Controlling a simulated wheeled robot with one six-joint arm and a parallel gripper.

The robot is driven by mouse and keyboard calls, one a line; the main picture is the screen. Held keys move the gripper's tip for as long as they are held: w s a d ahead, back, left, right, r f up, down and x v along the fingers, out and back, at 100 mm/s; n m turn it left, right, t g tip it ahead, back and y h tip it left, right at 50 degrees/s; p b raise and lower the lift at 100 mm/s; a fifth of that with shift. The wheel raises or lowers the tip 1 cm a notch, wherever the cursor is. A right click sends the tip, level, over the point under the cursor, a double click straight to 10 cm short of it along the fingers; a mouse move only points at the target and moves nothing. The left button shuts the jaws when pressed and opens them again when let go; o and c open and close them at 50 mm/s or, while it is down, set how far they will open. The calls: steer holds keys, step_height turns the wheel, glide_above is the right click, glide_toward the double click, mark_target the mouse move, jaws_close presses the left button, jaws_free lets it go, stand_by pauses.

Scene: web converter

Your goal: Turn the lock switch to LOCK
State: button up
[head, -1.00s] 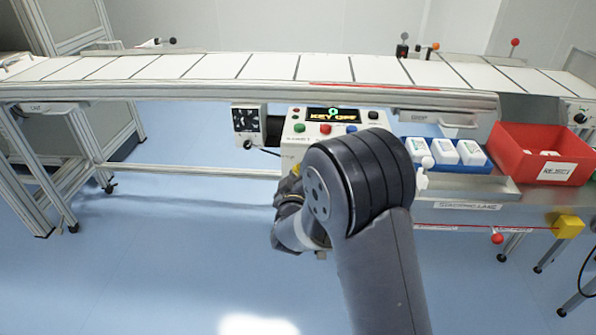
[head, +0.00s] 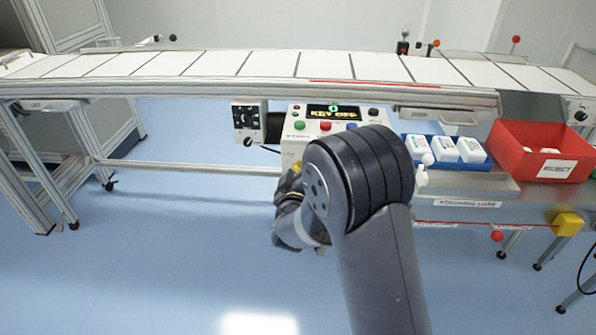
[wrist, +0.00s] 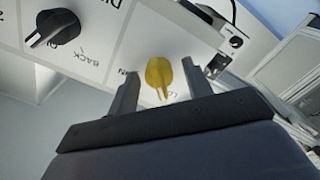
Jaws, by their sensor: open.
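The lock switch is a yellow knob (wrist: 159,72) on a white panel (wrist: 125,60) in the wrist view. Its pointer end is turned towards the bottom of the picture, near a label whose visible part reads "LO"; the rest is hidden. My gripper (wrist: 158,84) is open, with one dark finger on each side of the knob. I cannot tell whether either finger touches it. In the head view my arm hides most of the switch and the gripper; a bit of yellow (head: 297,168) shows beside my wrist.
A black knob (wrist: 56,28) sits on the same panel near a "BACK" label. In the head view, a console display (head: 333,112) reads "KEY OFF" above coloured buttons. A conveyor (head: 220,64) runs behind.

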steer(key=s, duration=1)
steer(key=shift+s+a+p, duration=0.2)
steer(key=shift+s+p, duration=0.2)
steer(key=shift+p, duration=0.05)
steer(key=w, duration=0.5)
steer(key=w+b, duration=0.1)
steer(key=w, duration=0.5)
steer(key=shift+d, duration=0.2)
steer(key=shift+s, duration=0.1)
steer(key=shift+s, duration=0.1)
